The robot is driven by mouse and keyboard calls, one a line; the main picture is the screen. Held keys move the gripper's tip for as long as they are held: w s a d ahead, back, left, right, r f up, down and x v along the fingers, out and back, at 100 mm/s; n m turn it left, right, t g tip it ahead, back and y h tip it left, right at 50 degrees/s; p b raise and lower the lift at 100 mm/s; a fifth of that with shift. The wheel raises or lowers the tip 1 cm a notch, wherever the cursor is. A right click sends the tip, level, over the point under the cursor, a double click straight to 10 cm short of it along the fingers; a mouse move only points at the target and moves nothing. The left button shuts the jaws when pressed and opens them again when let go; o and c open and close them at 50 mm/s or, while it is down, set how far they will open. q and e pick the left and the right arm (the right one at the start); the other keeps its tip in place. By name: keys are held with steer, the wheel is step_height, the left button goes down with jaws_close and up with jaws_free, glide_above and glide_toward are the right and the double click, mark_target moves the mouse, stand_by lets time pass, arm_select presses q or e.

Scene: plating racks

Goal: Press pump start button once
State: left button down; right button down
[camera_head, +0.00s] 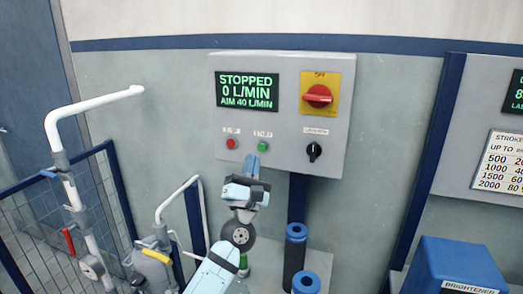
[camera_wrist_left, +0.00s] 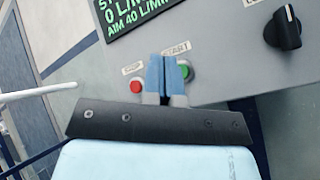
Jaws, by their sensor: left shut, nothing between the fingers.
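The grey pump control box (camera_head: 275,160) is on the wall. Its display (camera_head: 247,91) reads STOPPED, 0 L/MIN, AIM 40 L/MIN. The green start button (camera_head: 262,146) is on its lower part, right of the red stop button (camera_head: 232,143). My left gripper (camera_head: 252,162) is shut and empty, its blue fingertips just below and left of the green button. In the left wrist view the fingertips (camera_wrist_left: 170,70) partly cover the green button (camera_wrist_left: 187,71); the red button (camera_wrist_left: 136,86) is clear to the left. I cannot tell whether they touch the button. My right gripper is out of view.
The box also carries a red rotary switch (camera_head: 317,97) and a black knob (camera_head: 314,151). White pipes (camera_head: 100,106) with valves stand at left. Below are dark cylinders with blue tops (camera_head: 296,232) and a blue BRIGHTENER container (camera_head: 455,265). A second panel (camera_head: 470,100) is at right.

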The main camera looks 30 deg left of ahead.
mark_target(262, 147)
arm_select(q)
steer(key=shift+w+a+b, duration=0.2)
steer(key=shift+w, duration=0.55)
steer(key=shift+w+a+b, duration=0.15)
steer(key=shift+w, duration=0.6)
steer(key=shift+w+a+b, duration=0.2)
steer(key=shift+w, duration=0.55)
steer(key=shift+w, duration=0.1)
steer(key=shift+w+a, duration=0.1)
steer(key=shift+w, duration=0.2)
steer(key=shift+w+a+b, duration=0.1)
steer(key=shift+w+b, duration=0.35)
steer(key=shift+b, duration=0.05)
stand_by(0.8)
stand_by(0.4)
steer(key=shift+s+d, duration=0.2)
steer(key=shift+s, duration=0.7)
